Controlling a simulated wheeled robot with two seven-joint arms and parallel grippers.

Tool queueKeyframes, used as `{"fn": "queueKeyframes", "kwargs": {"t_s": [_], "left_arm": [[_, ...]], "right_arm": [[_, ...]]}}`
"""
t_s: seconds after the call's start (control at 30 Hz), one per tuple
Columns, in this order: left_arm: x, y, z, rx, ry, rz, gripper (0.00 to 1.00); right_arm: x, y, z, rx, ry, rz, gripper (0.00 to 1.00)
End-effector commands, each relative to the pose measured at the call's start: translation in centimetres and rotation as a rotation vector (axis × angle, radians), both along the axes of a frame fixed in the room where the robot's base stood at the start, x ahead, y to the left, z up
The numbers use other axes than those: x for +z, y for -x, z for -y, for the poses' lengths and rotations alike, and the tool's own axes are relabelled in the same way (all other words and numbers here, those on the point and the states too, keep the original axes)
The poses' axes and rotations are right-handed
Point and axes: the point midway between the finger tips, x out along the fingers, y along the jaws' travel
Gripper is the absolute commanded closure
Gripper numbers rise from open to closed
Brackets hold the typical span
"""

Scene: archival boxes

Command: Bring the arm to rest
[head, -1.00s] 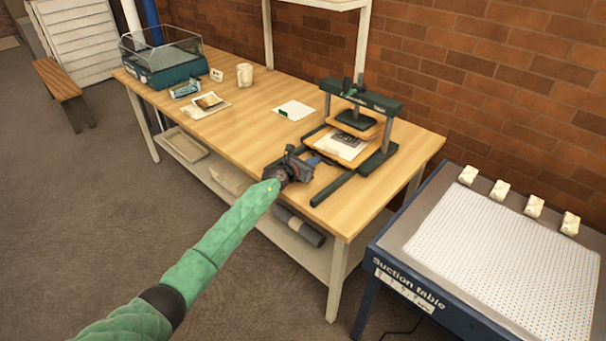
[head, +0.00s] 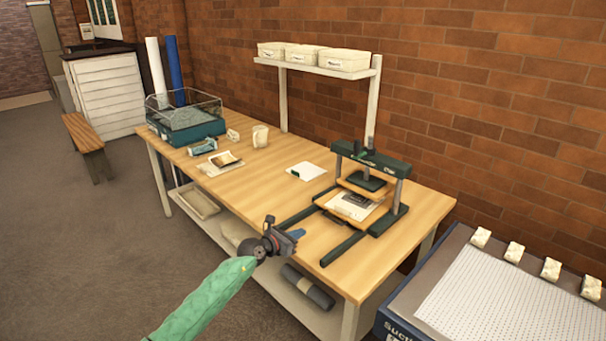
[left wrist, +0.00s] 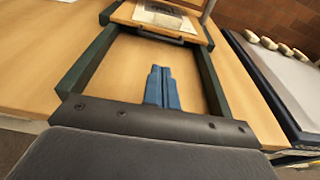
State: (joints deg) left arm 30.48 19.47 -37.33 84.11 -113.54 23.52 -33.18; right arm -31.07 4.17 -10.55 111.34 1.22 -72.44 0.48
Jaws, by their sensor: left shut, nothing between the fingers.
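My left arm comes in from the bottom left of the head view in a green sleeve. My left gripper (head: 299,234) is over the front edge of the wooden workbench (head: 240,190), just in front of the dark green press (head: 372,158). In the left wrist view its blue fingers (left wrist: 161,88) are together with nothing between them. They point at the press's open frame, between its two dark rails. A board with a printed sheet (head: 350,205) lies in the press. My right gripper is not in view.
A suction table (head: 480,290) with several pale weights stands at the right. A teal tub (head: 185,122), a mug (head: 260,136), papers and small items sit on the bench's left half. A shelf (head: 320,67) holds boxes above. Open floor lies left.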

Motion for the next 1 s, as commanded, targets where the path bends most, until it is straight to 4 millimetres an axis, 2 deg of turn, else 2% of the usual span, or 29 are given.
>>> {"fn": "queueKeyframes", "kwargs": {"t_s": [0.17, 0.27, 0.43, 0.6, 0.73, 0.8, 0.87, 0.97, 1.0], "left_arm": [[1.6, -0.9, -0.5, 0.065, 0.115, 0.005, 1.00], [3.4, -1.6, -1.1, 0.121, 0.261, 0.001, 1.00], [7.7, -2.4, -2.7, 0.222, 0.591, -0.025, 1.00], [13.1, -3.3, -6.7, 0.356, 1.016, -0.078, 1.00], [16.3, -3.7, -10.3, 0.468, 1.346, -0.141, 1.00], [16.8, -3.6, -12.2, 0.535, 1.515, -0.190, 1.00], [16.3, -3.3, -13.8, 0.602, 1.652, -0.241, 1.00], [14.1, -2.2, -15.8, 0.731, 1.863, -0.345, 1.00], [12.7, -1.5, -16.4, 0.787, 1.941, -0.393, 1.00]], "right_arm": [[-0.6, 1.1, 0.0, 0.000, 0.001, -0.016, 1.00], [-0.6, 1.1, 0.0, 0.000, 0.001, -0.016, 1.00], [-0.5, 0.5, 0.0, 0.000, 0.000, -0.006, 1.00], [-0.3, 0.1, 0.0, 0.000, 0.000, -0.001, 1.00], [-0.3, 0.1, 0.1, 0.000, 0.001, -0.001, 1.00], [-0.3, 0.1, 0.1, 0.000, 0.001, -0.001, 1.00], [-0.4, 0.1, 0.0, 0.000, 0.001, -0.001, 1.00], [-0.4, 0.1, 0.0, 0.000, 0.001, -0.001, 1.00], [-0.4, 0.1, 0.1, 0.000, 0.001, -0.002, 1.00]]}}
